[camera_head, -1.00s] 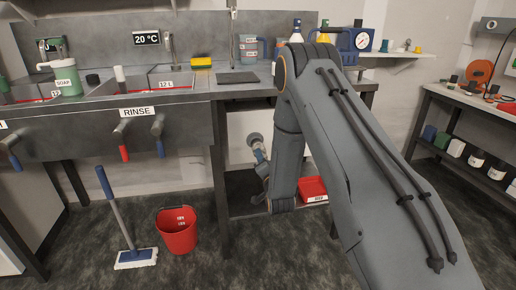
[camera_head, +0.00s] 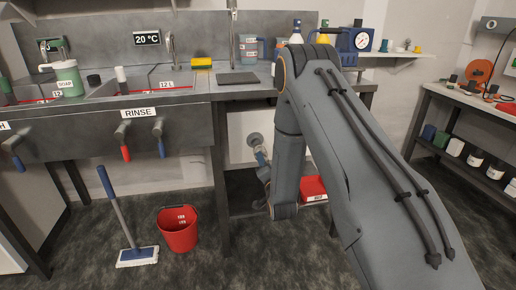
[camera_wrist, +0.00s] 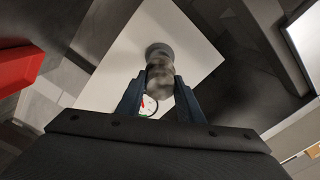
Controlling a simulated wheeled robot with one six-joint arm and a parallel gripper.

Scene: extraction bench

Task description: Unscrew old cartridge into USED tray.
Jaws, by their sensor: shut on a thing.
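The old cartridge (camera_wrist: 160,72) is a dull grey, mottled cylinder with a wider round end at the white panel. My gripper (camera_wrist: 160,88) is shut on it, one dark blue finger on each side. In the head view the cartridge (camera_head: 254,139) shows small under the bench, in front of the white panel, with my gripper (camera_head: 261,158) at it. I cannot tell whether it is still threaded in. The red tray (camera_head: 313,186) with a white label sits on the low shelf to the right, partly behind my arm; its label is too small to read. A red edge at the left of the wrist view looks like this tray (camera_wrist: 18,68).
The sink bench (camera_head: 230,95) runs above my gripper, and a bench leg (camera_head: 219,185) stands to its left. A red bucket (camera_head: 177,230) and a mop (camera_head: 135,257) stand on the floor at the left. A side shelf (camera_head: 470,110) is at the right.

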